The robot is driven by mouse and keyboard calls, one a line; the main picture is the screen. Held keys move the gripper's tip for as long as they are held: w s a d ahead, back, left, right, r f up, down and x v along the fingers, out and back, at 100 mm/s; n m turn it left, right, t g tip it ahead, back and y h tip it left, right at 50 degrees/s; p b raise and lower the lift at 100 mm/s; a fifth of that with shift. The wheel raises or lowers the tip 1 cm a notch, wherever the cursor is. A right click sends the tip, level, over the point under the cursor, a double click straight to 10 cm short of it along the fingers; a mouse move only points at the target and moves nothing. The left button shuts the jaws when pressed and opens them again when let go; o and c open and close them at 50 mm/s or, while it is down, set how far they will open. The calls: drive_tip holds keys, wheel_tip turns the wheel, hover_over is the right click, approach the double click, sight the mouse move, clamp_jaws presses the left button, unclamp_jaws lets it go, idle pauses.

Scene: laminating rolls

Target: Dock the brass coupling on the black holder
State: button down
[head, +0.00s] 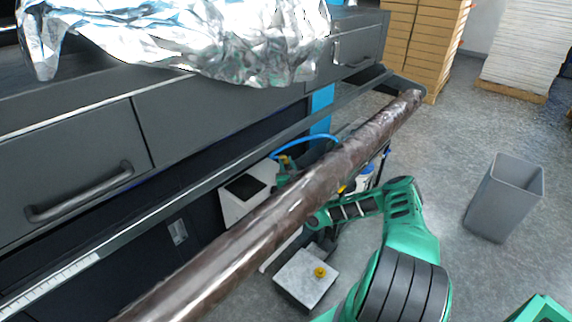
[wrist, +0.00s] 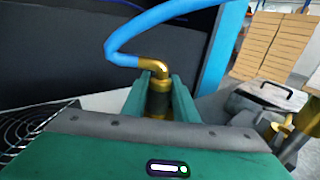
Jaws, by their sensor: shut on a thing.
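The brass coupling (wrist: 157,98) has a brass elbow on top, joined to a blue hose (wrist: 145,20). My gripper (wrist: 160,100) is shut on the coupling, with one green finger on each side of it. In the head view, my gripper (head: 287,172) shows beyond the long brown roll, beside the white box, and the roll partly covers it. The blue hose (head: 305,139) arches above it there. The coupling's lower end is hidden by my gripper's body in the wrist view. I cannot pick out the black holder for certain; a dark square (head: 244,187) shows on the white box.
The brown film-wrapped roll (head: 270,217) runs diagonally across, in front of my arm. A dark cabinet (head: 210,115) with crumpled foil on top stands behind. A pale block (head: 305,280) with a brass knob is below. A grey bin (head: 505,198) stands right, with clear floor around it.

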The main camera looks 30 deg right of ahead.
drive_tip(key=shift+f, duration=0.5)
idle(0.4)
drive_tip(key=c, duration=1.7)
unclamp_jaws()
drive_tip(key=shift+v, duration=5.6)
drive_tip(key=shift+d, duration=0.1)
